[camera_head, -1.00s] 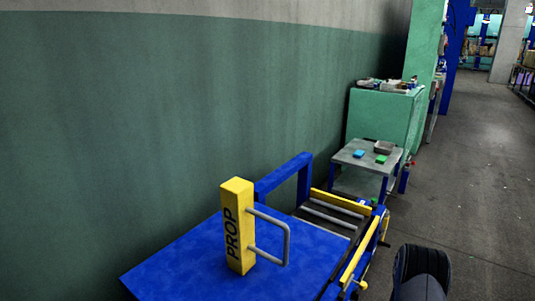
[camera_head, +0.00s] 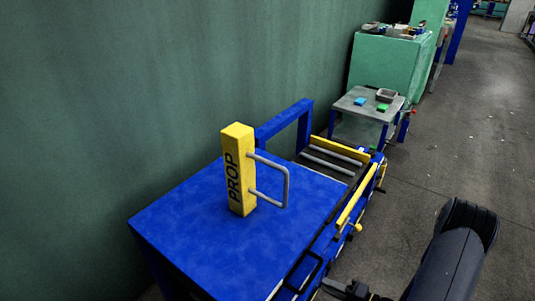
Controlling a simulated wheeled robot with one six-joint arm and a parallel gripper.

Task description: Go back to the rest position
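A dark arm link of mine (camera_head: 455,250) rises at the bottom right, over the floor beside the blue table. What looks like the end of my arm, my gripper (camera_head: 340,289), shows only as small dark parts at the bottom edge, by the table's right side. Its fingers are too small and cut off to tell open from shut. A yellow prop (camera_head: 238,170) marked PROP, with a grey side handle (camera_head: 286,184), stands upright on the blue table (camera_head: 185,235). My arm is apart from the prop.
A roller section with yellow rails (camera_head: 345,150) and a blue frame (camera_head: 285,122) adjoin the table. Behind stand a small grey table (camera_head: 355,104) with blue and green blocks and a tray, and a green cabinet (camera_head: 385,65). The green wall is left; open floor (camera_head: 480,140) lies right.

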